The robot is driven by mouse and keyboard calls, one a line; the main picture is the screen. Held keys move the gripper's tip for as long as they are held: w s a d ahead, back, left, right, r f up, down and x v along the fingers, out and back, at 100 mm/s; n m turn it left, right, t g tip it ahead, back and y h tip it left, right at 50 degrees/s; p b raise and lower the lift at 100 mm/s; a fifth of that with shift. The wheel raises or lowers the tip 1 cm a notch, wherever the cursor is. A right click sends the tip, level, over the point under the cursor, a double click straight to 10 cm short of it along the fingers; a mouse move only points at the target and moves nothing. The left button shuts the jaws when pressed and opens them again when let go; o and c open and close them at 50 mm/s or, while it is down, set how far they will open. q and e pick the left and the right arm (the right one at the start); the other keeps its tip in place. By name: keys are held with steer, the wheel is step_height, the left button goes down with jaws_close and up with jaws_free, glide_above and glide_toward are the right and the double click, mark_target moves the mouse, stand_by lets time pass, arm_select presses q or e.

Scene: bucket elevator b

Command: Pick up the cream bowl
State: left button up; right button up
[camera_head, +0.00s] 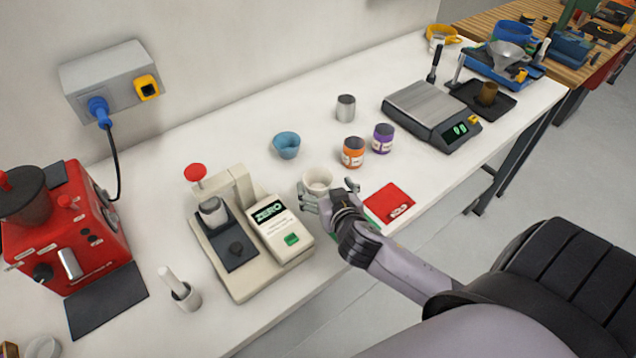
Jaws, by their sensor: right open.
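The cream bowl (317,179) stands upright on the white table (240,127), just right of the cream press-like device with the ZERO label. My right gripper (327,196) comes in from the lower right and is open at the bowl's near side, with a finger on either side of it. The gripper hides the bowl's lower near part. I cannot tell whether the fingers touch it. My left gripper is not in view.
The cream device (250,240) stands close on the left, a red packet (388,202) close on the right. Behind are a blue bowl (286,145), an orange jar (353,152), a purple jar (383,138) and a metal cup (345,108). A scale (420,105) stands farther right.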

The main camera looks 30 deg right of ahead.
mark_target(315, 174)
steer(key=p+x, duration=0.1)
steer(key=x, duration=0.3)
steer(key=shift+w+a+f, duration=0.15)
steer(key=shift+f, duration=0.15)
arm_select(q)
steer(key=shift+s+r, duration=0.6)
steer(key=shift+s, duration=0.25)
arm_select(e)
steer(key=shift+c, duration=0.5)
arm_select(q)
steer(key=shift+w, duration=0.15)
arm_select(e)
steer(key=c, duration=1.2)
